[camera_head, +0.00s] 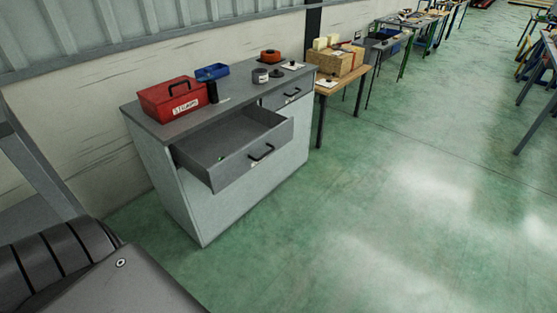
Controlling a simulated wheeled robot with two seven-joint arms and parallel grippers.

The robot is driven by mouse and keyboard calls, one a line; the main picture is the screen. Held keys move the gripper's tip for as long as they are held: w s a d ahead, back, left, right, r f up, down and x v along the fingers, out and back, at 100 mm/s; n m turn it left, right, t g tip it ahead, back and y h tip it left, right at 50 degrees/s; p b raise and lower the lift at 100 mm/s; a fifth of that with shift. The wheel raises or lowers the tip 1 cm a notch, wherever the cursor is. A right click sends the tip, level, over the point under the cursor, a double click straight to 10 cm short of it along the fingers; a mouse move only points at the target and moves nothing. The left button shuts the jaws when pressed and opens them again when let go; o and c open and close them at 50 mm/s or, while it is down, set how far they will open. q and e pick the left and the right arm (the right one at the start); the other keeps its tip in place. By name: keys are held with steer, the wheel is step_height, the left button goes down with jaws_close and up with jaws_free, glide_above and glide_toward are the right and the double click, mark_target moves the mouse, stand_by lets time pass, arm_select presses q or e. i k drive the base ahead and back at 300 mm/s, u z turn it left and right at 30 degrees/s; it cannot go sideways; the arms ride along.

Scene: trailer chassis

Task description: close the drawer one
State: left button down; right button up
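A grey cabinet (215,205) stands against the wall at the left of the view. Its left drawer (262,165) is pulled well out and has a black bar handle (262,152) on its front. A small green thing (221,158) lies inside that drawer. The right drawer (290,94) of the cabinet is shut, with a similar black handle. I cannot tell from a readable label which drawer is drawer one. Neither of my grippers is in view.
On the cabinet top are a red toolbox (172,98), a blue tray (212,72) and an orange round thing (270,56). A wooden table (353,76) with a cardboard box (334,62) stands to its right. The green floor (350,210) in front is clear.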

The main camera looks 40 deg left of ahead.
mark_target(246, 137)
steer(key=u, duration=0.05)
steer(key=i, duration=0.7)
steer(key=u, duration=0.85)
steer(key=i, duration=0.3)
steer(key=u, duration=0.25)
